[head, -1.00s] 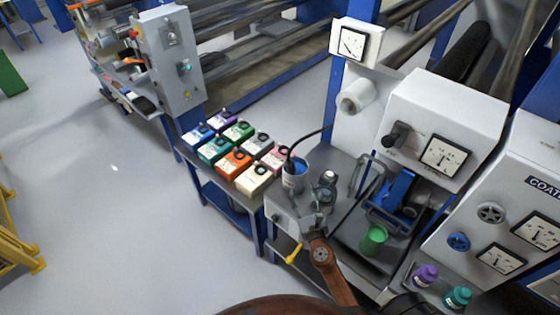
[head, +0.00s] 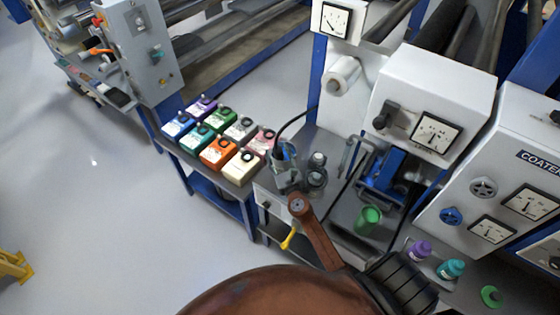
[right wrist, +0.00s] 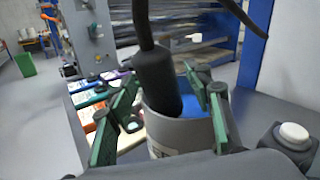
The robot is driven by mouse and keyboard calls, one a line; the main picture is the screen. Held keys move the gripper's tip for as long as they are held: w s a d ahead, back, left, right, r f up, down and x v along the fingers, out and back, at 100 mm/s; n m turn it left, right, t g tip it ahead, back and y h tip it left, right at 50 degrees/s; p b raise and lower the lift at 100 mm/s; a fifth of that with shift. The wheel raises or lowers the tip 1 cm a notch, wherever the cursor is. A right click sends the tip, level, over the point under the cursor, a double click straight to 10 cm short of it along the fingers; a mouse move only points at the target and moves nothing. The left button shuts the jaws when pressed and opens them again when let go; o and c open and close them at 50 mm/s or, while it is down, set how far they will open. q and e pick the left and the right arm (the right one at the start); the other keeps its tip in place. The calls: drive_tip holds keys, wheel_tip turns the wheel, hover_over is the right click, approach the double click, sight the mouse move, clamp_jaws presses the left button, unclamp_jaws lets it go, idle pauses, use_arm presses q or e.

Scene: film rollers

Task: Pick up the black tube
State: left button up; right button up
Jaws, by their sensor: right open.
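The black tube (right wrist: 157,82) stands in a grey cup (right wrist: 178,133) in the right wrist view, with its thin cable rising out of the top. In the head view the black cable (head: 293,118) arcs up from the cup (head: 284,150) at the bench edge. My right gripper (head: 289,172) is open and empty at the cup. In the right wrist view its green-padded fingers (right wrist: 162,95) stand on either side of the tube, apart from it. The tube's lower end is hidden inside the cup. My left gripper is not in view.
Several coloured boxes (head: 219,150) stand on a stand left of the cup. A green cup (head: 368,220), a purple bottle (head: 419,250) and a teal bottle (head: 450,268) stand to the right. A white gauge panel (head: 432,105) rises behind. Open floor lies at left.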

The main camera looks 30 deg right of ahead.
drive_tip(key=c, duration=1.2)
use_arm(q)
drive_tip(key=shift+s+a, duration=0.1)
use_arm(e)
drive_tip(key=shift+r, duration=0.1)
